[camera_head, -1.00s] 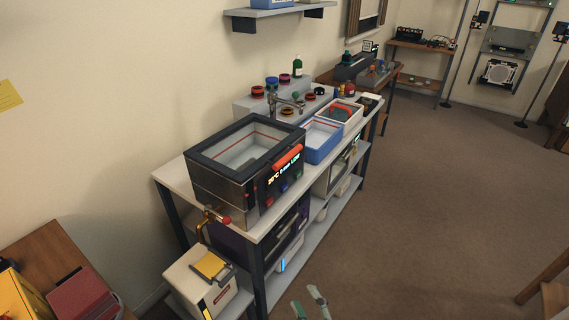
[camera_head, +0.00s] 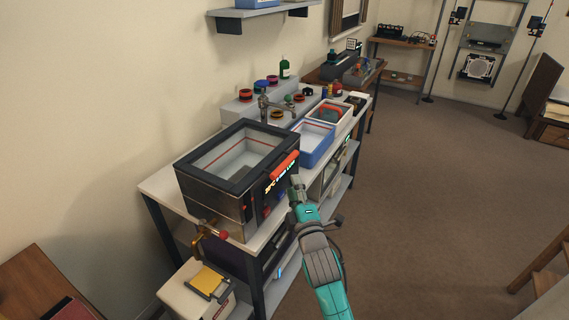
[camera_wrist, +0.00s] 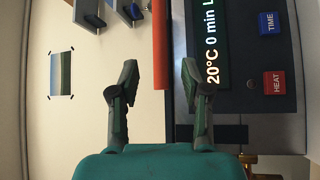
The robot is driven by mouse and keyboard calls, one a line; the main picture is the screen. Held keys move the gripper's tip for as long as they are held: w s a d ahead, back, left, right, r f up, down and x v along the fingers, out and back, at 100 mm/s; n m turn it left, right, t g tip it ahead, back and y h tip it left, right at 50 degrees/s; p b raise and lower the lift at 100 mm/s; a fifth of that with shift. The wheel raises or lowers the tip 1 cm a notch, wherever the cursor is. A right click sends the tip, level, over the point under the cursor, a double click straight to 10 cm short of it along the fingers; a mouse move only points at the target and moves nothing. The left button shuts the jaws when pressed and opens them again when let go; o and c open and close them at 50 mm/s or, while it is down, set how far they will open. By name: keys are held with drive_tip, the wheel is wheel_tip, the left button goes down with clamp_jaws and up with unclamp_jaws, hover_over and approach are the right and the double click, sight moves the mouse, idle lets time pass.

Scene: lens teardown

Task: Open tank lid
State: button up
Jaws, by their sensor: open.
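The tank (camera_head: 222,205) is a steel box on the bench, with a dark-framed lid (camera_head: 199,164) that has a clear window. The lid looks closed. An orange-red handle bar (camera_head: 284,165) runs along the lid's front edge. My gripper (camera_head: 296,184) is just in front of this handle. In the wrist view my gripper (camera_wrist: 158,82) is open, and the orange handle (camera_wrist: 160,45) lies between the lines of its two fingers, at about fingertip level. I cannot tell whether a finger touches it. The tank's display (camera_wrist: 210,50) is beside the right finger.
HEAT (camera_wrist: 274,83) and TIME (camera_wrist: 269,22) buttons sit on the tank's front panel. A brass valve with a red knob (camera_head: 223,234) sticks out at the tank's left. A blue tray (camera_head: 314,155) stands just right of the tank. Floor (camera_head: 430,200) to the right is clear.

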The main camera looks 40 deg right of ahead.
sight(286, 164)
drive_tip(key=x, duration=1)
clamp_jaws()
